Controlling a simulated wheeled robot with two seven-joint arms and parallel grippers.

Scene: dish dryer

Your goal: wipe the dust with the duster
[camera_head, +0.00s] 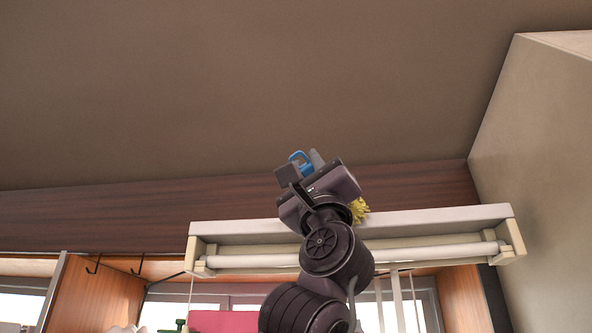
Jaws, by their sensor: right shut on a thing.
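My right gripper (301,168) is raised in the middle of the view, at the end of my dark arm coming up from below. It is shut on the duster, whose blue handle (299,157) shows between the fingers. The duster's yellow head (359,210) shows at the right of my wrist, partly hidden behind it. It overlaps the front of the white fixture in the view; I cannot tell whether they touch. No dust can be made out. My left gripper is not in view.
A white fixture (430,219) with a long white tube (440,251) hangs behind my arm. Dark wood panelling (120,212) runs above it. A pale cabinet or wall block (550,150) stands at right. Black hooks (93,265) hang at lower left. The space below the ceiling (230,80) is clear.

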